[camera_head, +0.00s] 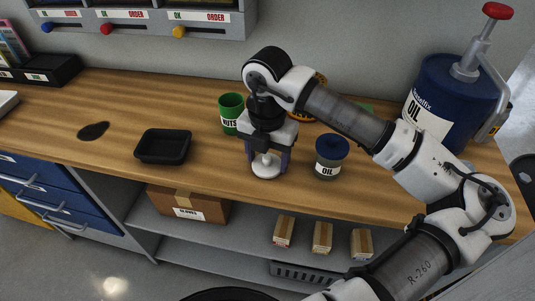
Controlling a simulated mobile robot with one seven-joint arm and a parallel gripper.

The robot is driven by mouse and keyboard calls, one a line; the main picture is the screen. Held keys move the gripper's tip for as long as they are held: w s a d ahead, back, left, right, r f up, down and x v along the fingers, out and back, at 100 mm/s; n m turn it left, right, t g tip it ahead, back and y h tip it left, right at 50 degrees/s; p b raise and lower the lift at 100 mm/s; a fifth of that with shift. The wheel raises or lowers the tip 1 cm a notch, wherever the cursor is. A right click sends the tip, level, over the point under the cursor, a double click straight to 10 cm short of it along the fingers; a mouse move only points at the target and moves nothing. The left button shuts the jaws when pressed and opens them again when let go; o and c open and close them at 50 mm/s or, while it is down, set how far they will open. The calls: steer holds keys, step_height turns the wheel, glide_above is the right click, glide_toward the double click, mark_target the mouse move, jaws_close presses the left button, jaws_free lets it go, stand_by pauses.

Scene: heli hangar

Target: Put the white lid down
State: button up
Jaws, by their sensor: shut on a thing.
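The white lid (264,160) is between the fingers of my gripper (266,163), over the front part of the wooden workbench (200,111). My gripper points down and is shut on the lid. A pale round shape shows just below the lid at the bench's front edge; I cannot tell whether the lid touches it or the bench. The arm comes in from the right and hides part of the bench behind the gripper.
A green NUTS can (231,112) stands behind left. A black tray (163,146) is to the left, with clear bench around it. A large blue oil drum (436,105) stands at right.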

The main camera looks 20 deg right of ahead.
mark_target(268, 157)
steer(key=shift+f+b, duration=0.25)
steer(key=shift+b, duration=0.1)
steer(key=o, duration=0.9)
steer(key=shift+r, duration=0.15)
steer(key=shift+r+p, duration=0.2)
steer(key=shift+p, duration=0.3)
step_height(268, 157, up, 12)
steer(key=shift+f+b, duration=0.1)
steer(key=shift+b, duration=0.6)
steer(key=shift+s+f, duration=0.1)
